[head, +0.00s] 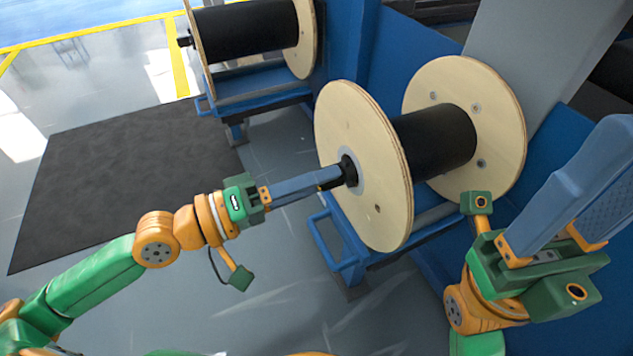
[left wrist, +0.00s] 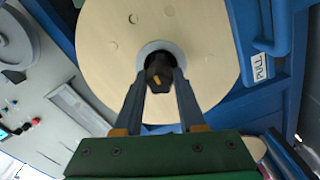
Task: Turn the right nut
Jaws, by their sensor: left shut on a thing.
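A black nut (head: 349,170) sits at the hub of the nearer, right-hand wooden spool (head: 360,205), on its left-facing side. My left gripper (head: 326,179) reaches it from the left, with its long blue fingers shut on the nut. In the left wrist view, the fingers come together around the dark nut (left wrist: 159,68) at the centre of the round wooden flange (left wrist: 105,45). The fingertips partly hide the nut. My right gripper (head: 610,170) is at the right edge, its fingers apart, pointing up and away from the spool, with nothing seen between them.
A blue stand (head: 345,262) carries the spool, which is wound with black cable (head: 437,140). A second spool (head: 250,30) stands farther back on its own stand. A dark mat (head: 100,175) lies on the open grey floor at left. Blue panels are behind the spool.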

